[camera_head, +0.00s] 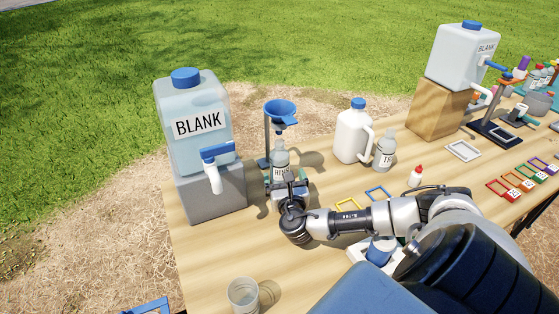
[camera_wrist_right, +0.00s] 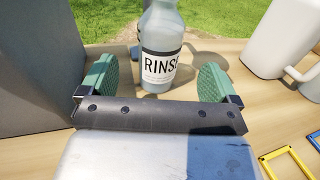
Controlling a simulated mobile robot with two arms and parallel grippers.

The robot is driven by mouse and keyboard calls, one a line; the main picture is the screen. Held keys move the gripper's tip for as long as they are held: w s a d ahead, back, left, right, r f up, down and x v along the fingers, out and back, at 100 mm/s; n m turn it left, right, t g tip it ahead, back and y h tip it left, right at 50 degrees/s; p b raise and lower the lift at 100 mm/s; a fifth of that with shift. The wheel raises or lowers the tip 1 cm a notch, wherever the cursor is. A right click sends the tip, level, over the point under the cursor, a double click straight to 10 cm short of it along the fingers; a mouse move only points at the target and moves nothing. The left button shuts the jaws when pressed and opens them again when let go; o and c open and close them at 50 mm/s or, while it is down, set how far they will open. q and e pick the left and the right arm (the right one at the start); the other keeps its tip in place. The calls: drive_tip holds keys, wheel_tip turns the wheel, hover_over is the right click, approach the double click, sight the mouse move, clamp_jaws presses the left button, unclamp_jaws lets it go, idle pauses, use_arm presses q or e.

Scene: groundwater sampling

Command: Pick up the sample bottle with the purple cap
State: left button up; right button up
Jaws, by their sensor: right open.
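A small purple cap (camera_head: 523,63) shows among crowded bottles at the far right of the head view. The bottle under it is too small and covered to make out clearly. My right gripper (camera_head: 287,186) is far from it, at the left part of the table. It is open, with its green finger pads (camera_wrist_right: 157,80) on either side of the front of a bottle labelled RINSE (camera_wrist_right: 160,55). The RINSE bottle (camera_head: 280,160) stands under a blue funnel (camera_head: 281,108). My left gripper is not in view.
A BLANK container (camera_head: 193,120) on a grey block stands left of my right gripper. A white jug (camera_head: 353,135) and a grey-capped bottle (camera_head: 385,148) stand behind my right arm. Another BLANK container (camera_head: 462,60) sits on a wooden block (camera_head: 437,108). A clear cup (camera_head: 243,294) stands in front.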

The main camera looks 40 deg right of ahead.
sight(281, 167)
drive_tip(key=b+x, duration=0.1)
drive_tip(key=x, duration=0.2)
drive_tip(key=shift+f, duration=0.15)
drive_tip(key=b+x, duration=0.3)
drive_tip(key=x, duration=0.1)
drive_tip(key=shift+w+d, duration=0.1)
drive_tip(key=shift+w, duration=0.05)
drive_tip(key=shift+w+d, duration=0.15)
drive_tip(key=shift+w, duration=0.1)
drive_tip(key=c, duration=1)
